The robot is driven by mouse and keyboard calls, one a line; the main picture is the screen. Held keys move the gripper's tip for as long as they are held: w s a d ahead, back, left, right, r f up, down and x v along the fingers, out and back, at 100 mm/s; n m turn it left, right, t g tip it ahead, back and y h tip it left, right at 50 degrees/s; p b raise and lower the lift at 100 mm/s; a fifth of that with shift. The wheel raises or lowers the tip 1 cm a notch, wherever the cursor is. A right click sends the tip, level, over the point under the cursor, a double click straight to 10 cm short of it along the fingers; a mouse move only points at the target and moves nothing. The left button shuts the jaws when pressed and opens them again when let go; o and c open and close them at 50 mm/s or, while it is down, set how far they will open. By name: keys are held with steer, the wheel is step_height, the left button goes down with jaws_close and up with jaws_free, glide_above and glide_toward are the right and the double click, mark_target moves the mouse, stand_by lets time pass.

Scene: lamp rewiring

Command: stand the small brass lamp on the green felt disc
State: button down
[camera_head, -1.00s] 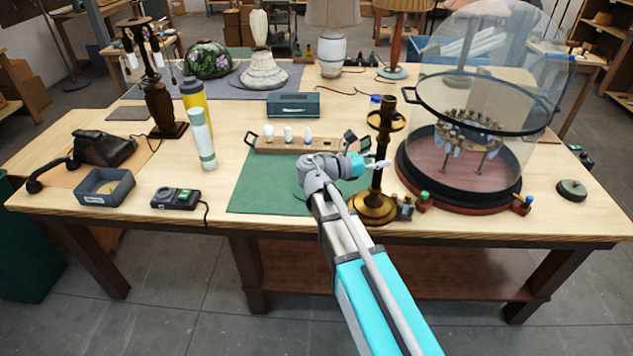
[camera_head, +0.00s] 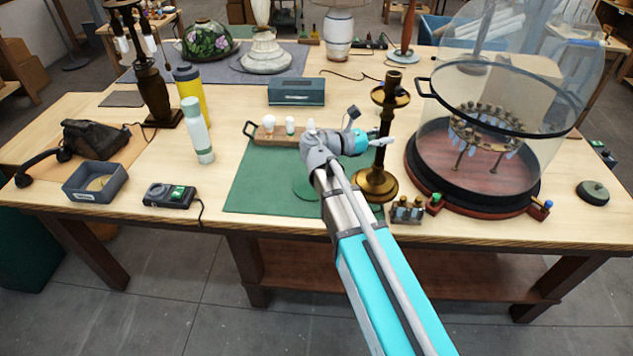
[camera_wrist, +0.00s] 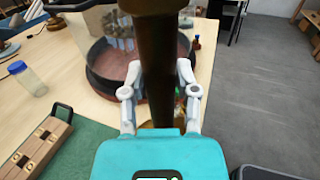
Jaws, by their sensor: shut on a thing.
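The small brass lamp (camera_head: 386,140) is an upright dark brass column with a round base, at the right edge of the green mat. My gripper (camera_head: 374,142) is shut on its stem from the left. In the wrist view the dark stem (camera_wrist: 158,70) stands between my two fingers (camera_wrist: 158,95). I cannot tell whether the base touches the table. The green felt disc (camera_head: 305,188) lies on the mat to the left of the lamp, partly hidden by my arm.
A glass dome on a dark red base (camera_head: 470,195) stands close right of the lamp. A small terminal block (camera_head: 407,212) sits in front of it. A wooden bulb rack (camera_head: 268,134) lies behind the green mat (camera_head: 255,185). The mat's left part is clear.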

steer(key=shift+w, duration=0.3)
steer(key=shift+d+r, duration=0.1)
steer(key=shift+d, duration=0.05)
stand_by(0.3)
steer(key=shift+a, duration=0.55)
steer(key=s+a+n+t+y, duration=0.2)
steer(key=a+t, duration=0.1)
steer(key=a, duration=0.7)
steer(key=s+a+r+n+t+y+p, duration=0.1)
steer(key=s+a+n+t+y, duration=0.1)
steer(key=a, duration=0.8)
steer(key=shift+a+n+t, duration=0.35)
steer(key=shift+n+t, duration=0.15)
steer(key=shift+t, duration=0.4)
steer(key=shift+w, duration=0.1)
